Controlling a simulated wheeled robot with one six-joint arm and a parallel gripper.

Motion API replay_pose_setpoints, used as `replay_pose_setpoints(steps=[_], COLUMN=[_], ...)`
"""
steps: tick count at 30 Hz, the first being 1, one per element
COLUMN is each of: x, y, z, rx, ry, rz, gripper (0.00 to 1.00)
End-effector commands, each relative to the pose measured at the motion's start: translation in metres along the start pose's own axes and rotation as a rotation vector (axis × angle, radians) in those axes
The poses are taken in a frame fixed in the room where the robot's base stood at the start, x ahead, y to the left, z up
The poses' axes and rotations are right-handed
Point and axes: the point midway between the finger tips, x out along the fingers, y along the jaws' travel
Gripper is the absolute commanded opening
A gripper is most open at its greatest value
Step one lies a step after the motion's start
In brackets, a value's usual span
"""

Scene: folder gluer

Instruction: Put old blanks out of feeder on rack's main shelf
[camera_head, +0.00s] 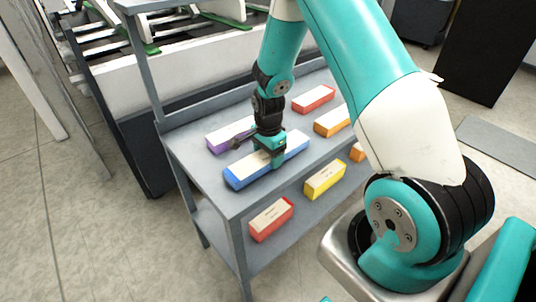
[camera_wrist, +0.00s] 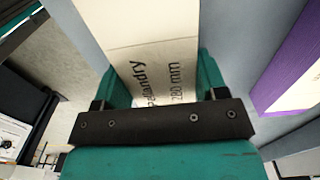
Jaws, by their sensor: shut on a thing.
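A stack of blanks with blue sides and a pale top, the blue stack (camera_head: 240,174), is at the main shelf (camera_head: 212,184) of the grey rack, near its left end. My gripper (camera_head: 270,160) points down and is shut across the middle of this stack. In the wrist view the pale top (camera_wrist: 150,35) with printed text, partly readable as "280 mm", lies between the two teal fingers (camera_wrist: 158,88). The stack looks level and at shelf height; I cannot tell whether it touches the shelf. The gripper hides part of its middle.
A purple stack (camera_head: 228,136) lies close behind the blue one and also shows in the wrist view (camera_wrist: 292,65). Red (camera_head: 313,99) and orange (camera_head: 331,122) stacks lie further right. Yellow (camera_head: 324,180) and red (camera_head: 271,219) stacks appear lower at the front. A rack post (camera_head: 141,65) stands left.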

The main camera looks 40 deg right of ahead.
Motion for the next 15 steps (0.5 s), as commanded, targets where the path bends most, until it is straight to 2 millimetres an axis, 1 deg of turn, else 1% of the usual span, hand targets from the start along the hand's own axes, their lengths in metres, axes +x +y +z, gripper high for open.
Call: replay_pose_setpoints(steps=[12, 13, 14, 15], x=[0.0087, 0.0077, 0.0076, 0.0076], y=[-0.0004, -0.0004, -0.0004, -0.0004], z=[-0.0001, -0.0001, -0.0001, -0.0001], rx=[0.0, 0.0, 0.0, 0.0], ry=[0.0, 0.0, 0.0, 0.0], rz=[-0.001, -0.001, -0.001, -0.001], gripper=[0.28, 0.73, 0.8, 0.89])
